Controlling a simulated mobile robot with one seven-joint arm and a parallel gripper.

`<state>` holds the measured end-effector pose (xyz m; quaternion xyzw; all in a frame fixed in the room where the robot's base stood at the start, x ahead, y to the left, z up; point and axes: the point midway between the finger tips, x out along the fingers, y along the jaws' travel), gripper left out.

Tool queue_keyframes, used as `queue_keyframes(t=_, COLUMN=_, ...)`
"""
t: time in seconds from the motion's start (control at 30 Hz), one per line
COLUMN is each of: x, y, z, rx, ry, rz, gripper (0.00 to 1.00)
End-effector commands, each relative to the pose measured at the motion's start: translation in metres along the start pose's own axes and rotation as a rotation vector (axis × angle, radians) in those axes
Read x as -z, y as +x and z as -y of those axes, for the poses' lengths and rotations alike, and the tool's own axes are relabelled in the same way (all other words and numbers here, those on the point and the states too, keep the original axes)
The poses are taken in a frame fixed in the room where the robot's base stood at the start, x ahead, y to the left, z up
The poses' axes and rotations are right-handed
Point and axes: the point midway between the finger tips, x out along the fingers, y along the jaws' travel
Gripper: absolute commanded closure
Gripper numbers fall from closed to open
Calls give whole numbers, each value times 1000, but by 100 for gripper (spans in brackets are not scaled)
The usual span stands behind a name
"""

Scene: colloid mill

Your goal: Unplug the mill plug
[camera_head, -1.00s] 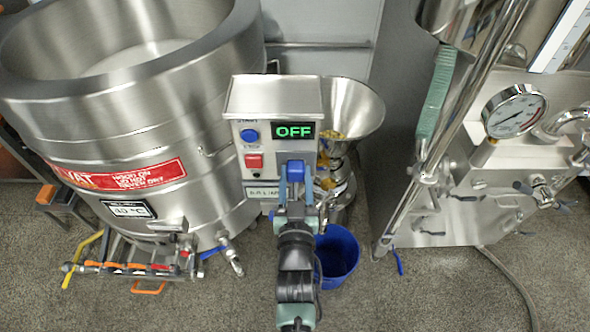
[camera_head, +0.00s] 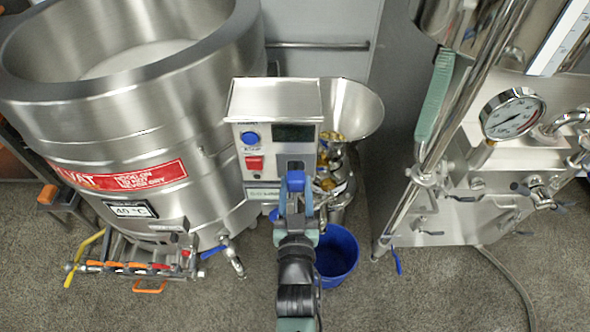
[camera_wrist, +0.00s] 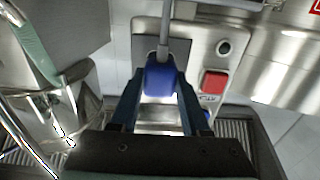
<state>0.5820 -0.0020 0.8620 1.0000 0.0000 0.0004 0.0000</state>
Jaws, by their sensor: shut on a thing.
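The blue mill plug (camera_head: 296,181) shows in the head view just in front of the dark socket (camera_head: 295,163) on the mill's control box (camera_head: 272,100). My gripper (camera_head: 295,194) is shut on the plug. In the wrist view the blue plug (camera_wrist: 160,78) sits between the two dark fingers of my gripper (camera_wrist: 159,92), with the black socket plate (camera_wrist: 178,50) behind it. The plug appears apart from the socket, though the contact area is partly hidden. The mill's display (camera_head: 293,132) is dark.
A large steel vat (camera_head: 110,110) stands left of the mill. A hopper (camera_head: 352,108) and a blue bucket (camera_head: 337,254) are on its right. A steel machine with a gauge (camera_head: 512,113) stands further right. Blue and red buttons (camera_head: 254,162) are beside the socket.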

Motion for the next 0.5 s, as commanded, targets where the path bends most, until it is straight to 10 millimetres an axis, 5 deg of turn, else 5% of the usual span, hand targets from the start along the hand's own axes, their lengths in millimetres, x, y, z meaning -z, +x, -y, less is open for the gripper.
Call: queue_keyframes(t=0.5, x=1, y=-21, z=0, rx=0, ry=0, rz=-1, gripper=100)
